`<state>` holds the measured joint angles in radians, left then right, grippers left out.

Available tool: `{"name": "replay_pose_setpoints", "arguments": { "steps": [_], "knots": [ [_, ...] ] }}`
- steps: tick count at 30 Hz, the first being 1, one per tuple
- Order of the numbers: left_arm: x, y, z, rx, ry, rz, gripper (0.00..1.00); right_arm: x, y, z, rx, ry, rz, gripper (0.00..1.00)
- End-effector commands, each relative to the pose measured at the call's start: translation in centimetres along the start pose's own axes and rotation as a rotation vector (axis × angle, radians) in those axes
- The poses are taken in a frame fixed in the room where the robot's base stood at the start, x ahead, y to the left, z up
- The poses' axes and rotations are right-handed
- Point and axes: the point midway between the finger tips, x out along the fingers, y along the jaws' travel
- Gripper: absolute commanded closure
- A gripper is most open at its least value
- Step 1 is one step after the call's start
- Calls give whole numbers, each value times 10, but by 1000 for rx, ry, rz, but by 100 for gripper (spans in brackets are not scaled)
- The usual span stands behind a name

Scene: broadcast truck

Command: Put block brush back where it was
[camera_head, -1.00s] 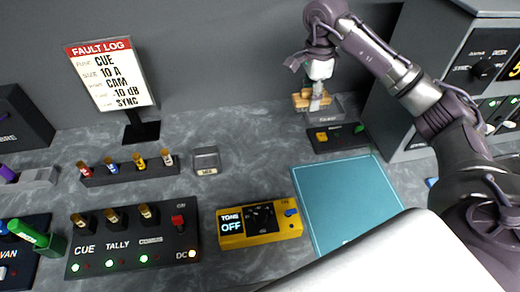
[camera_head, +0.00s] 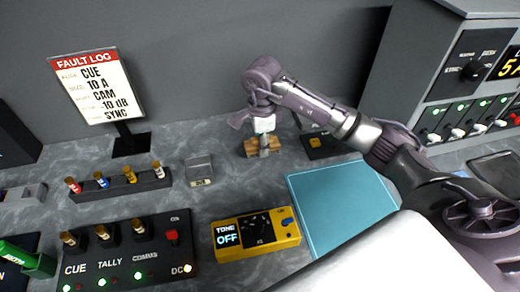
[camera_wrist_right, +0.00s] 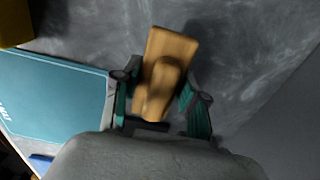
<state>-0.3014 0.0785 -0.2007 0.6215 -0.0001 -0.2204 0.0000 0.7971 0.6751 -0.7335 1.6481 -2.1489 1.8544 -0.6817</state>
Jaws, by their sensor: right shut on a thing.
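The block brush (camera_head: 251,149) is a small light-brown wooden block with a raised grip. My right gripper (camera_head: 265,138) is shut on it in the head view, over the grey marbled worktop between the small grey box and the teal mat. In the right wrist view the brush (camera_wrist_right: 170,60) lies between the two teal-padded fingers of my right gripper (camera_wrist_right: 158,108), its long body pointing away. A shadow falls beside it; whether it touches the worktop I cannot tell. My left gripper is not in view.
A teal mat (camera_head: 340,205) lies right of the brush. A yellow tone box (camera_head: 255,234), a small grey box (camera_head: 199,170) and a fuse rack (camera_head: 120,182) stand nearby. A black tray (camera_head: 322,146) is partly behind my arm. Bare worktop surrounds the brush.

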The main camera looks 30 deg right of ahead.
Motion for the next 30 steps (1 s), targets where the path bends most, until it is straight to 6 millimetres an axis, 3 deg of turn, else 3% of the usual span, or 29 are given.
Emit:
{"name": "replay_pose_setpoints", "arguments": {
  "steps": [5, 12, 23, 24, 27, 30],
  "knots": [
    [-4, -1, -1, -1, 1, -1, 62, 8, 2, 5, 2, 1, 2, 90],
    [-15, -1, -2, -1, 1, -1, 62, 40, 2, 4, 0, 0, 3, 90],
    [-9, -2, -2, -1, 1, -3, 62, 47, 1, 4, 0, 1, -2, 90],
    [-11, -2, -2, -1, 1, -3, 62, 46, 1, 4, 0, 0, -1, 51],
    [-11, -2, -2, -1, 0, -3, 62, 45, 1, 4, 0, 0, -1, 34],
    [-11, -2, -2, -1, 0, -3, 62, 45, 1, 4, 0, 1, -1, 32]
  ]
}}
